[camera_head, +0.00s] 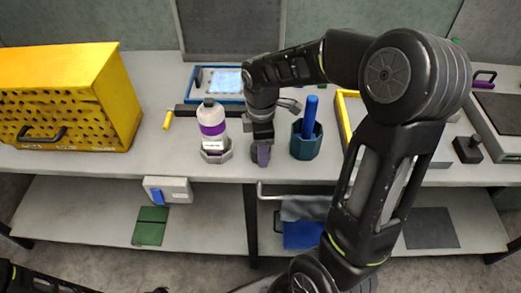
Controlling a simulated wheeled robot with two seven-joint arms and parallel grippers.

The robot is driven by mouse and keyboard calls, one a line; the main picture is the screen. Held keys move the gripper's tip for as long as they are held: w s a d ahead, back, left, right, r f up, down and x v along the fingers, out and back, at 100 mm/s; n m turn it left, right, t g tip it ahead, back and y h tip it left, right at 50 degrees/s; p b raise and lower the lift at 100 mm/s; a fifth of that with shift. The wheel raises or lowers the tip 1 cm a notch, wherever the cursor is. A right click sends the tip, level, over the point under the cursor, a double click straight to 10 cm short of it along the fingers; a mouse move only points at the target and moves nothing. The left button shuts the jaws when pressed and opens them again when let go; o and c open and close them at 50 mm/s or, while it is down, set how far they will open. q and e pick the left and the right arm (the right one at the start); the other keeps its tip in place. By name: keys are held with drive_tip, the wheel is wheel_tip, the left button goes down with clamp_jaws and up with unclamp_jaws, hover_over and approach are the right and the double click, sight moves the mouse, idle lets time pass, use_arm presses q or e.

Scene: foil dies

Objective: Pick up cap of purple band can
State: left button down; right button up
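The purple band can (212,130) stands upright at the middle of the bench's front part, white with one purple band. The can's foot sits in a grey ring-shaped holder (216,155). My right gripper (261,154) points down just right of the can, apart from it, with its fingers lower than the cap. The fingers overlap in this view, so their opening is hidden. Of my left arm only a dark part shows at the bottom left edge; its gripper is out of view.
A yellow perforated box (70,95) stands at the left. A dark teal cup (305,144) with a blue stick (310,112) is close right of my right gripper. A blue-framed tray (205,82) lies behind the can. A yellow-handled tool (168,119) lies left of it.

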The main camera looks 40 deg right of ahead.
drive_tip(key=c, duration=0.9)
drive_tip(key=shift+r, duration=0.1)
wheel_tip(320, 180, up, 10)
drive_tip(key=shift+f, duration=0.25)
drive_tip(key=shift+r, duration=0.2)
drive_tip(key=shift+d, duration=0.15)
